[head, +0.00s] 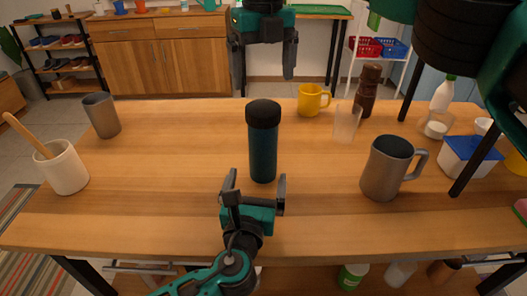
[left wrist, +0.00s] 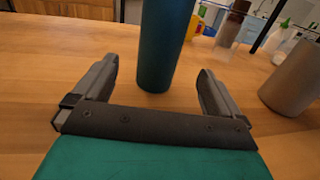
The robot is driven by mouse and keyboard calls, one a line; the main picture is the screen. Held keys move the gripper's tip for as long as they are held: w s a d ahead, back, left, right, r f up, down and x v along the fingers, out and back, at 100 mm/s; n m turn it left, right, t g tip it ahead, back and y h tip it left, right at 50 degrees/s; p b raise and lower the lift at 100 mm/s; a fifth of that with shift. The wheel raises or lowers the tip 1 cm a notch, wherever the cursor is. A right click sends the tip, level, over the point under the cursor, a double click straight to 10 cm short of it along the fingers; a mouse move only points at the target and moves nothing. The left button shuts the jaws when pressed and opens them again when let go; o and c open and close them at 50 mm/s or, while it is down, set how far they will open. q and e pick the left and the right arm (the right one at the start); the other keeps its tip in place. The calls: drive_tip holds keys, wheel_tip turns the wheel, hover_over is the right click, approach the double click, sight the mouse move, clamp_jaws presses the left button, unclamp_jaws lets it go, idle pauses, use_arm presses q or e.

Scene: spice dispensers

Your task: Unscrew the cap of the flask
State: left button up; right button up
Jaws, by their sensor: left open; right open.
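The flask (head: 263,150) stands upright near the middle of the wooden table. Its body is dark teal and its cap (head: 263,114) is black and sits on top. In the left wrist view the flask body (left wrist: 164,45) rises just beyond my fingers, and its cap is out of that frame. My left gripper (head: 256,182) is open and empty, low in front of the flask, with its fingers pointing at the flask's base. My right gripper (head: 263,65) is open and empty, above and beyond the cap, fingers pointing down.
A grey metal mug (head: 384,170) stands right of the flask. A clear cup (head: 345,124), a yellow mug (head: 312,100) and a brown pepper mill (head: 367,92) stand behind on the right. A white crock (head: 63,168) and a grey cup (head: 101,116) are at left.

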sight(261, 161)
use_arm(q)
drive_tip(key=w, duration=0.3)
drive_tip(key=w+d, duration=0.1)
drive_tip(key=w, duration=0.5)
drive_tip(key=shift+w+d, duration=0.1)
drive_tip(key=shift+d, duration=0.1)
